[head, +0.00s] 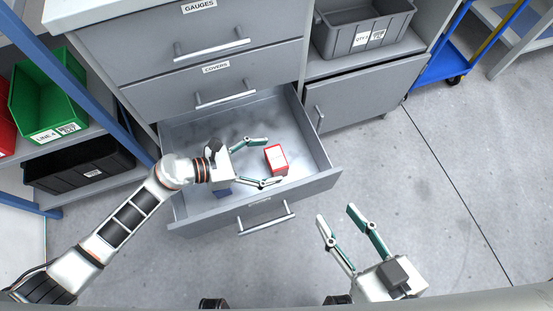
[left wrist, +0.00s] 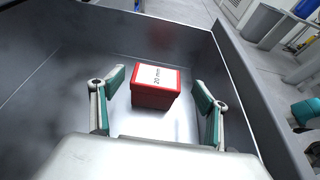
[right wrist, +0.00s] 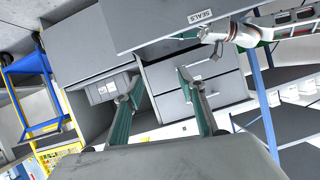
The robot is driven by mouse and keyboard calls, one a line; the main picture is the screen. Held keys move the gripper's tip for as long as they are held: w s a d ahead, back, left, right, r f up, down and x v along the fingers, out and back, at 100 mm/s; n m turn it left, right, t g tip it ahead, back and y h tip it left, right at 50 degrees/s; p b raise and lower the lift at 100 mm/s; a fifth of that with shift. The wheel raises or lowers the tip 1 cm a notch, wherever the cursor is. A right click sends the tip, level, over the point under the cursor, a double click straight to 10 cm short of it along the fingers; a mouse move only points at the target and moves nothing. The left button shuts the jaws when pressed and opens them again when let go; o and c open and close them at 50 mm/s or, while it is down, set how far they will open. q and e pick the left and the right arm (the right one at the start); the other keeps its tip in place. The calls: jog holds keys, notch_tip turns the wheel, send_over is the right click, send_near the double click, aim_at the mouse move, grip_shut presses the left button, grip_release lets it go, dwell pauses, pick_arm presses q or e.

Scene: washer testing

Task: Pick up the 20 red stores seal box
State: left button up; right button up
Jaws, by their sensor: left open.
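A small red box (head: 277,159) with a white label on top sits on the floor of the open bottom drawer (head: 185,138). In the left wrist view the red box (left wrist: 156,86) shows part of the label, "20 mm". My left gripper (head: 266,162) is inside the drawer and open, with its fingers spread to either side of the box. In the left wrist view the box lies just beyond and between the fingertips (left wrist: 158,88), with gaps on both sides. My right gripper (head: 336,213) is open and empty, over the floor in front of the drawer.
Closed drawers marked GAUGES (head: 200,35) and COVERS (head: 218,90) are above. A grey bin (head: 362,30) sits on a shelf at right. Green (head: 45,95) and black bins stand at left. Floor at right is clear.

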aim_at(278, 157)
pick_arm(q)
jog(key=b+x, duration=0.1)
jog(key=x, duration=0.3)
jog(key=shift+w+d+f, duration=0.15)
jog(key=shift+w+d, duration=0.2)
jog(key=shift+d, duration=0.15)
pick_arm(e)
jog(key=shift+s+a+f+m, duration=0.15)
jog(key=shift+s+a+m, duration=0.05)
jog(key=shift+a+m, duration=0.2)
jog(key=shift+s+a+f+m, duration=0.15)
jog(key=shift+a+m, duration=0.15)
jog(key=shift+a, duration=0.2)
pick_arm(q)
jog(key=c, duration=1.2)
